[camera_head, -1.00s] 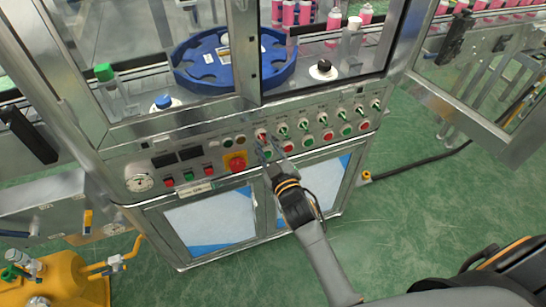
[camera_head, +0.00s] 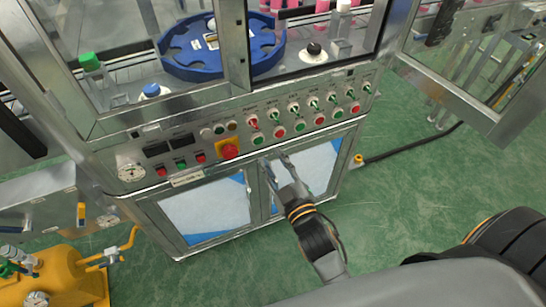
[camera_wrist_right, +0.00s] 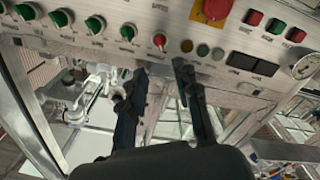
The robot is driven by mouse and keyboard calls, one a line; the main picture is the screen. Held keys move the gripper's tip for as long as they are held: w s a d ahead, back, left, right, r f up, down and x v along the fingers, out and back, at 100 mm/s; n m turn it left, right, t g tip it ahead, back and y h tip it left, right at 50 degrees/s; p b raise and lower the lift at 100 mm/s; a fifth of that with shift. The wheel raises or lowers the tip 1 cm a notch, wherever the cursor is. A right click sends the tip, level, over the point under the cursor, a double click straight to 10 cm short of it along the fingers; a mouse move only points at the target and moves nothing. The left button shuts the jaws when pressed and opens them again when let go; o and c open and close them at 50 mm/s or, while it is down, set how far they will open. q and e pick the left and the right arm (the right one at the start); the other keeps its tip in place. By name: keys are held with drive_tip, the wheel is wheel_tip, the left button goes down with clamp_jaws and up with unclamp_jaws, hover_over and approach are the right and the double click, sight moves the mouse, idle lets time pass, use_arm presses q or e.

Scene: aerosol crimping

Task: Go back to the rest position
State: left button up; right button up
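My right gripper (camera_head: 276,162) is in front of the lower cabinet doors, just below the control panel (camera_head: 205,174). It is empty, with its two fingers apart. In the right wrist view the open fingers (camera_wrist_right: 160,68) point up toward the panel, with a gap between them. A red-levered switch (camera_head: 253,122) is at the left end of a row of green-levered switches; it also shows in the wrist view (camera_wrist_right: 159,40) above the gap. The fingers appear clear of the knobs and buttons. My left gripper is not in view.
A red emergency stop on a yellow plate (camera_head: 229,150) sits left of the switches. Behind the glass is a blue round carousel (camera_head: 190,65). A yellow machine (camera_head: 75,280) stands at the lower left. Green floor (camera_head: 400,205) is open to the right, with a black cable.

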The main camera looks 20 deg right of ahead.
drive_tip(key=s+a+f+m+g, duration=0.1)
drive_tip(key=s+f+g, duration=0.25)
drive_tip(key=f, duration=0.75)
drive_tip(key=s+f+g, duration=0.2)
drive_tip(key=s+f, duration=0.2)
drive_tip(key=f, duration=0.8)
drive_tip(key=s+a+f+m+g, duration=0.1)
drive_tip(key=s+f+g, duration=0.25)
drive_tip(key=f, duration=0.75)
drive_tip(key=s+d+f+g, duration=0.2)
drive_tip(key=s+f, duration=0.3)
drive_tip(key=s, duration=0.4)
drive_tip(key=s+d+f+m+g, duration=0.1)
drive_tip(key=s+d+f+g, duration=0.2)
drive_tip(key=s+f, duration=0.3)
drive_tip(key=s+d+f+m+g, duration=0.1)
drive_tip(key=s+d+f+g, duration=0.2)
drive_tip(key=s, duration=0.9)
wheel_tip(320, 180, down, 3)
drive_tip(key=shift+s+d+r+h, duration=0.1)
drive_tip(key=shift+s+d+h, duration=0.15)
drive_tip(key=shift+d+h, duration=0.05)
